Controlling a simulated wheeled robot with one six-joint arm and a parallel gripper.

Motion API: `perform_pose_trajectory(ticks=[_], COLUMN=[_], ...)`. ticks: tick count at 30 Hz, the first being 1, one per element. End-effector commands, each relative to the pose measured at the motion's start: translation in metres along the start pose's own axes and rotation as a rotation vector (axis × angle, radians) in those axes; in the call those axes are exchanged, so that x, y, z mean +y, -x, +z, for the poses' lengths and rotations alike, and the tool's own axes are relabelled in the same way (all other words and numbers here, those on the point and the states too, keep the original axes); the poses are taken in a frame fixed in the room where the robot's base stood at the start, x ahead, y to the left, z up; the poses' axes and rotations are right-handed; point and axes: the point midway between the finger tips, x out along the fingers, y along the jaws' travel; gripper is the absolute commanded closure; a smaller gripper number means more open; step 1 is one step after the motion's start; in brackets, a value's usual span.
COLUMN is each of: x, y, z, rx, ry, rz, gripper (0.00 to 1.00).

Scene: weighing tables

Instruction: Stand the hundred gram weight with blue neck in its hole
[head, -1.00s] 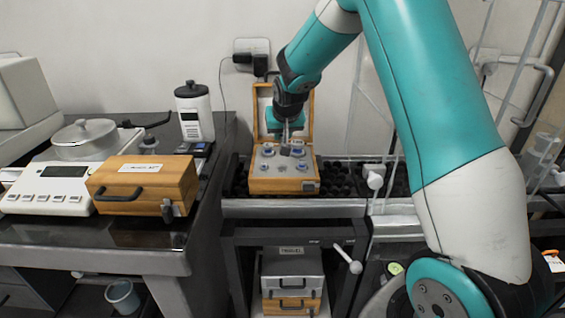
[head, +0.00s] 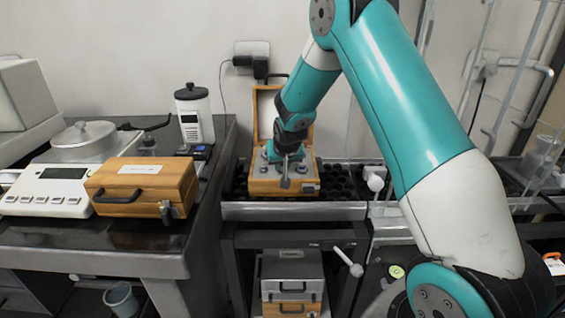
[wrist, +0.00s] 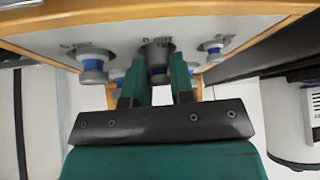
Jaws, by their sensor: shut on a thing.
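The open wooden weight box (head: 268,187) stands on the dark studded surface, its lid raised at the back. My gripper (head: 286,172) is over the front middle of the box, pointing down. In the wrist view my gripper (wrist: 168,85) is shut on a grey weight with a blue neck (wrist: 157,52). Its grey body shows against the box's pale top panel; I cannot tell whether its foot is in a hole. The fingers partly hide another behind.
A closed wooden case (head: 150,182) and a white balance (head: 50,187) with a metal-lidded pan stand on the left table. A white, dark-lidded container (head: 194,112) is behind them. A metal rail (head: 330,210) runs in front of the box, and glassware stands at the right.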

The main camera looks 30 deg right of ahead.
Motion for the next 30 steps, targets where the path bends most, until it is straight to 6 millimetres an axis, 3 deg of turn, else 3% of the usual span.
perform_pose_trajectory(ticks=[11,12,14,19,24,30], x=[0.001,0.001,0.001,0.0,0.0,-0.001], y=[-0.012,-0.012,-0.012,-0.01,0.009,0.057], z=[0.012,0.013,0.014,0.012,0.005,0.001], rx=[-0.017,-0.019,-0.021,-0.021,-0.018,-0.007], ry=[0.001,0.002,0.002,0.002,0.002,0.002], rz=[0.002,0.002,0.002,0.001,0.0,-0.001], gripper=[1.0,0.76,0.62,0.58,0.52,0.52])
